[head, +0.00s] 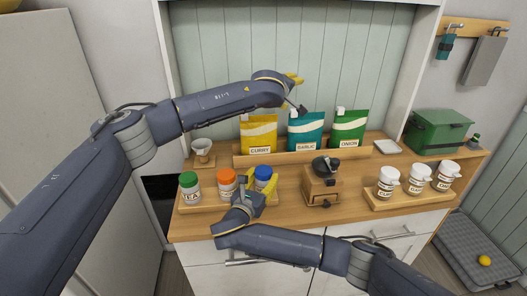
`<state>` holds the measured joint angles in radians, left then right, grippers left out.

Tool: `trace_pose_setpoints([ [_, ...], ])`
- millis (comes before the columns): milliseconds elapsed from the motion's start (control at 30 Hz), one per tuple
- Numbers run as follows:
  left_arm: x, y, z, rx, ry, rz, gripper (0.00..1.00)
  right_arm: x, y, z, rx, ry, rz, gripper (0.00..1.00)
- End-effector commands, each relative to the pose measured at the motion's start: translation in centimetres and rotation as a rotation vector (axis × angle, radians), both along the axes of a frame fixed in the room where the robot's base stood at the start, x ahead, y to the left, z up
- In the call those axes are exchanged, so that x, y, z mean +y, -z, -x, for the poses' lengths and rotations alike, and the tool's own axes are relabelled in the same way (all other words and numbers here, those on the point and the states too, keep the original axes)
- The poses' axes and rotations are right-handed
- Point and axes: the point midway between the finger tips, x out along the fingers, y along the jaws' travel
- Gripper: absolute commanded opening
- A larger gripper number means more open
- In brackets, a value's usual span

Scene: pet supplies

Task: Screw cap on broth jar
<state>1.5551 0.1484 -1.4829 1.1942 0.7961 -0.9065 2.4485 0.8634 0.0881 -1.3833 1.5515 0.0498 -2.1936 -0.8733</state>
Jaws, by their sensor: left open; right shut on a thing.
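A row of capped jars stands on a wooden tray (186,209) at the counter's left: a green-capped jar (190,194), an orange-capped jar (227,190) and a blue-capped jar (262,183). Their labels are too small to read, so I cannot tell which is the broth jar. My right gripper (257,196) is at the blue-capped jar, with its yellow fingers shut on that jar's body below the cap. The gripper partly hides the jar. My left gripper (300,94) is open and empty, raised in front of the bags and well above the jars.
Yellow (258,132), teal (305,130) and green (348,127) bags stand at the back. A wooden grinder (321,184) stands mid-counter. Several white jars (417,180) sit on a right tray.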

Motion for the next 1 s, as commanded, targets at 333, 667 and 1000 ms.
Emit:
trace_pose_setpoints([
  [333, -5.0, -7.9, 1.1, -0.395, 0.260, -0.030, 0.69, -0.2, 0.0, -0.1, 0.000, 0.004, 0.002, 0.00],
  [667, -9.7, -11.9, 5.9, -0.728, 0.561, -0.156, 0.69, -0.2, 0.0, -0.1, -0.001, 0.004, 0.003, 0.00],
  [1000, -13.3, -10.9, 12.2, -0.987, 0.905, -0.385, 0.69, -0.2, 0.0, -0.1, -0.001, 0.004, 0.003, 0.00],
])
